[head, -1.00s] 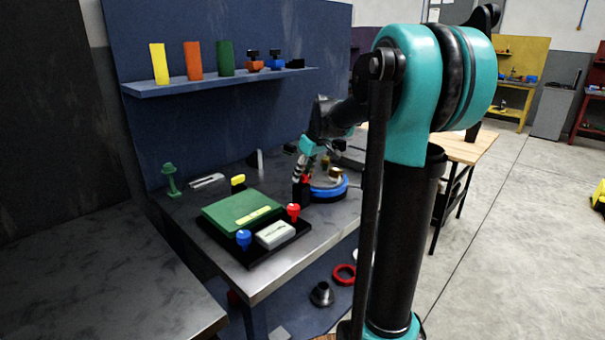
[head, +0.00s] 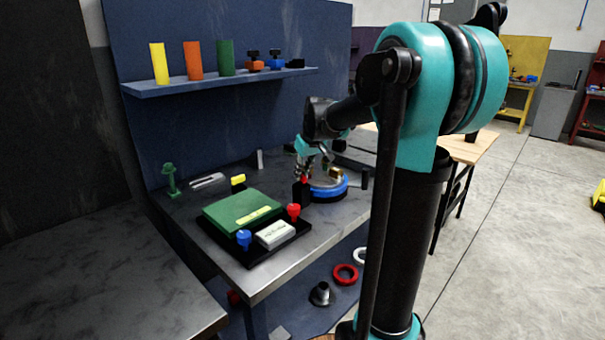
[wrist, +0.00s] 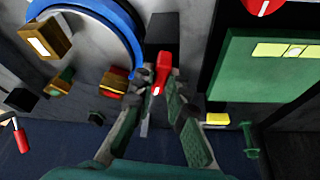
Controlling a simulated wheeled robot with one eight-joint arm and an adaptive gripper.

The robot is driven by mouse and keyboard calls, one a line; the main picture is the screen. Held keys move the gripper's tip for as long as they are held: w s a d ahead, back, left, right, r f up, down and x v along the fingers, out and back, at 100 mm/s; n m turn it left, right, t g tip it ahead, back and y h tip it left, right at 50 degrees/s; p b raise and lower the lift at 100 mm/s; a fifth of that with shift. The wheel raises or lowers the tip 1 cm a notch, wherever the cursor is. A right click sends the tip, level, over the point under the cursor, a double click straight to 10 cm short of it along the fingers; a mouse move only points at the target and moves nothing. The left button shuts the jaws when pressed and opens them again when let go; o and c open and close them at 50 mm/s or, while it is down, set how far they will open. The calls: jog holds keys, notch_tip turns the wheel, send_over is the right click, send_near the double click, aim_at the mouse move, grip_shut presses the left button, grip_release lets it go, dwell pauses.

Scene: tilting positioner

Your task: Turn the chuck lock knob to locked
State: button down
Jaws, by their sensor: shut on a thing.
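The red chuck lock knob (wrist: 161,70) sits on a black block (wrist: 162,32) in the wrist view. It is elongated, with a small white mark near its lower end. My gripper (wrist: 158,80) is shut on the knob, with one finger on each side of it. In the head view, my gripper (head: 302,170) reaches down to the red knob (head: 304,180) on top of the black post (head: 301,193). The blue-rimmed round chuck (head: 328,194) stands just right of the post. The fingers partly hide the knob, and I cannot read any lock marking.
A black tray with a green plate (head: 240,209), a red knob (head: 293,211), a blue knob (head: 243,238) and a white block (head: 275,234) lies in front left. A green post (head: 170,180) stands at the back. A shelf (head: 215,82) hangs above.

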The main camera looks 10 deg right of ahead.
jog(key=m+h, duration=0.1)
jog(key=m, duration=0.1)
jog(key=m+h, duration=0.1)
jog(key=m, duration=0.4)
jog(key=shift+a+h, duration=0.3)
jog(key=shift+h, duration=0.1)
jog(key=m, duration=0.2)
jog(key=m+h, duration=0.1)
jog(key=m, duration=0.1)
jog(key=shift+w+m+g+h, duration=0.1)
jog(key=shift+m+g+h, duration=0.2)
jog(key=shift+a+m+g+h, duration=0.1)
jog(key=shift+m+g+h, duration=0.35)
jog(key=shift+m, duration=1.05)
jog(key=c, duration=1.5)
grip_release()
jog(key=shift+c, duration=0.2)
jog(key=shift+r, duration=0.1)
jog(key=v, duration=1.1)
jog(key=shift+r, duration=0.4)
